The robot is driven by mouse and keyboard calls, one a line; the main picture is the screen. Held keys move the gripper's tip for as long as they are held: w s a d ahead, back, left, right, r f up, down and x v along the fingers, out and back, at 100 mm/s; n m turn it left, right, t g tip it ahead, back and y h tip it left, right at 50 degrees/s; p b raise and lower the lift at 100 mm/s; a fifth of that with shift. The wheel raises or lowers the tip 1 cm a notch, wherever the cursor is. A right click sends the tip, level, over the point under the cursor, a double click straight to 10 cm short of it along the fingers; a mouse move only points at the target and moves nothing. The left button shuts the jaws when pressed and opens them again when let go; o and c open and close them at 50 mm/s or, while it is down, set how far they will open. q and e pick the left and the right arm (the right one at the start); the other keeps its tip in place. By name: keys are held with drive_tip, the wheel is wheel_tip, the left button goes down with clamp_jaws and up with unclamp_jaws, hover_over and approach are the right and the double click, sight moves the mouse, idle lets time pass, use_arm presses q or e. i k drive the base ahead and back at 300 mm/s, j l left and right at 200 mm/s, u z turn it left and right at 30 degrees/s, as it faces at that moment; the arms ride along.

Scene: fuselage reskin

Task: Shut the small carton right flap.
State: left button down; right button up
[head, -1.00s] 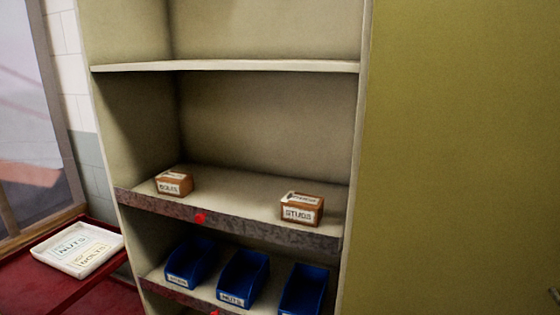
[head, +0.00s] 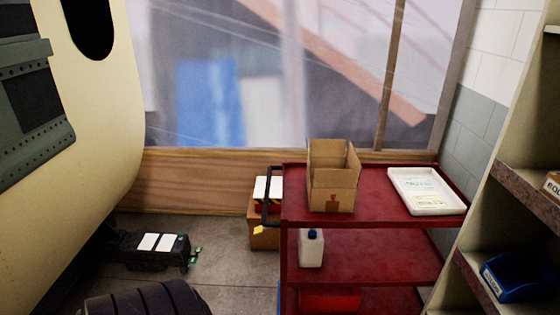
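A small open cardboard carton (head: 331,190) stands upright on the top shelf of the red cart (head: 385,213) in the head view. Its flaps stand up around the opening, and a dark red mark shows on its front face. The inside is mostly hidden. Neither of my grippers is in view.
A white tray (head: 426,190) with labels lies right of the carton on the cart. A white jug (head: 311,248) stands on the shelf below. Shelving (head: 520,200) with a blue bin (head: 516,278) is at the right. A curved fuselage panel (head: 95,110) fills the left.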

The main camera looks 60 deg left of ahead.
sight(323, 177)
drive_tip(key=u, duration=1.4)
